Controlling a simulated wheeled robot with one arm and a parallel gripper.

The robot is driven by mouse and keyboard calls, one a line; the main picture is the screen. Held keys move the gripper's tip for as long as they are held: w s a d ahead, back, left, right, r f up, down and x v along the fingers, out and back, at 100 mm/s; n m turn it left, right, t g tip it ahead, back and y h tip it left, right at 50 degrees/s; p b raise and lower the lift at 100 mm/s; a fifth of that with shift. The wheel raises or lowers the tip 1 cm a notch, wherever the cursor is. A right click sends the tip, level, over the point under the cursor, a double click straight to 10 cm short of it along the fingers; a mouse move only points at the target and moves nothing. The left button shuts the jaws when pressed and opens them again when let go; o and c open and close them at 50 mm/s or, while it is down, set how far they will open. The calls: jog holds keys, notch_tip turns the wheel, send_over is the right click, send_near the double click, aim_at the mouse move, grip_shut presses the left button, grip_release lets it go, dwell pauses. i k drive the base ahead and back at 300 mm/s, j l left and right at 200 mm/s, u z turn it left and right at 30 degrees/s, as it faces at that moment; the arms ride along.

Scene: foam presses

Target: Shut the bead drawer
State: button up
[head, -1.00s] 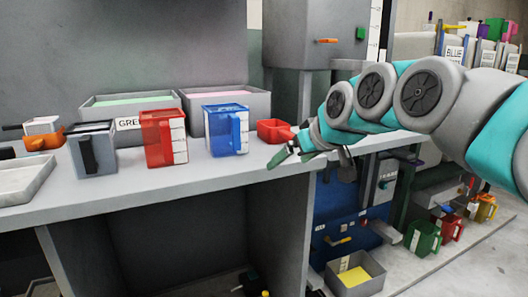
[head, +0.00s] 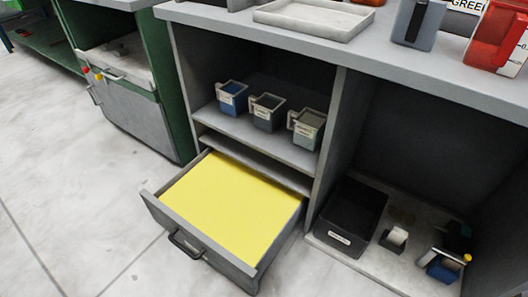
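The drawer (head: 213,242) stands pulled out from the bottom of the grey bench, below an open shelf. It looks filled with a flat yellow layer, and I cannot make out single beads. Its dark handle (head: 186,245) is on the front panel, which faces the lower left of the head view. The drawer's back end reaches into the bench under the shelf. My gripper is not in the current head view, so its state does not show.
Several labelled containers, one a blue cup (head: 232,97), stand on the shelf above the drawer. A black bin (head: 350,215) stands in the bay to the right. A green-sided cabinet (head: 130,105) is at the left. The floor (head: 85,190) before the drawer is clear.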

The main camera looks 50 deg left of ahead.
aim_at(236, 219)
jog(key=u, duration=1.75)
